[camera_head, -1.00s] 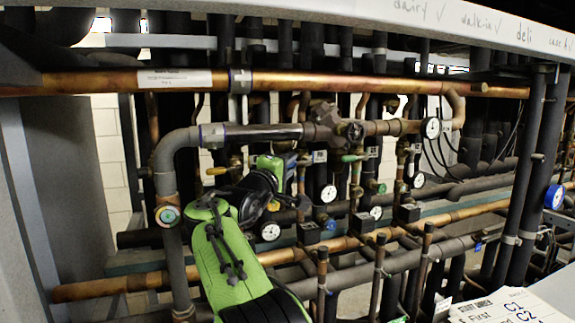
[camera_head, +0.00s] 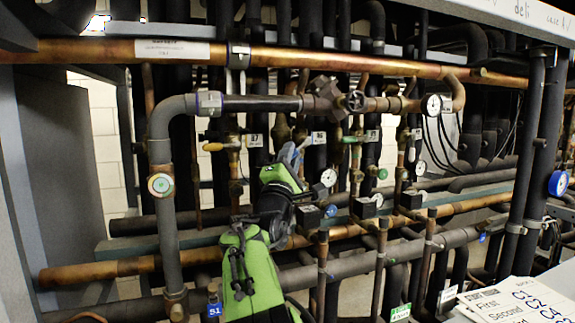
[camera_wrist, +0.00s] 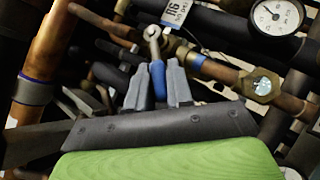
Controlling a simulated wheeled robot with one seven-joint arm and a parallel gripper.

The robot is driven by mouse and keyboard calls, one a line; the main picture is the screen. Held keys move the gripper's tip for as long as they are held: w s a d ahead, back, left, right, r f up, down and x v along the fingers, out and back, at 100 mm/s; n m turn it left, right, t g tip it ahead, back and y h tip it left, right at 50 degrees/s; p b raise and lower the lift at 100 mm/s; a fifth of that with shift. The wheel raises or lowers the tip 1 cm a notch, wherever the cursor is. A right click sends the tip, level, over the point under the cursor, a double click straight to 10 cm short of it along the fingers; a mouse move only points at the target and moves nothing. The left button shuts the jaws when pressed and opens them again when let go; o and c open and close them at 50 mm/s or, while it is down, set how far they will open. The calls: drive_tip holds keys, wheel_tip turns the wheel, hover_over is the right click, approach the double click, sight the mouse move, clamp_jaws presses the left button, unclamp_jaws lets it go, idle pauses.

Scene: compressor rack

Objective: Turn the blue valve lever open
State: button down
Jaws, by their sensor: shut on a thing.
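The blue valve lever (camera_wrist: 159,81) shows in the wrist view, with its metal neck reaching up to a brass valve fitting on a copper pipe (camera_wrist: 225,73). My gripper (camera_wrist: 158,82) has one grey finger on each side of the blue handle and is shut on it. In the head view my gripper (camera_head: 289,156) is in among the pipes, below the long upper copper pipe. There the fingers and the pipes around them hide most of the lever, and its angle is hard to judge.
Round gauges (camera_head: 433,104) sit right of my gripper, one (camera_wrist: 277,16) close by in the wrist view. A grey pipe (camera_head: 164,140) stands left. A yellow-handled valve (camera_head: 213,147) and a green-handled valve (camera_head: 352,140) flank my gripper. Papers (camera_head: 520,300) lie at lower right.

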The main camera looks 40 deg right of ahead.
drive_tip(key=shift+s+d+f+n+t+y+b, duration=0.1)
drive_tip(key=shift+d+f+n+t+y+b, duration=0.2)
drive_tip(key=shift+n+t+y, duration=0.65)
drive_tip(key=shift+s+d+f+n+t+y+b, duration=0.1)
drive_tip(key=shift+d+f+n+t+y+b, duration=0.15)
drive_tip(key=shift+n+t, duration=1.3)
drive_tip(key=shift+d+f+n+t+y+b, duration=0.25)
drive_tip(key=shift+n+t+y, duration=0.45)
drive_tip(key=shift+n, duration=1)
drive_tip(key=shift+r+n, duration=0.1)
drive_tip(key=shift+n, duration=0.2)
drive_tip(key=c, duration=1.1)
unclamp_jaws()
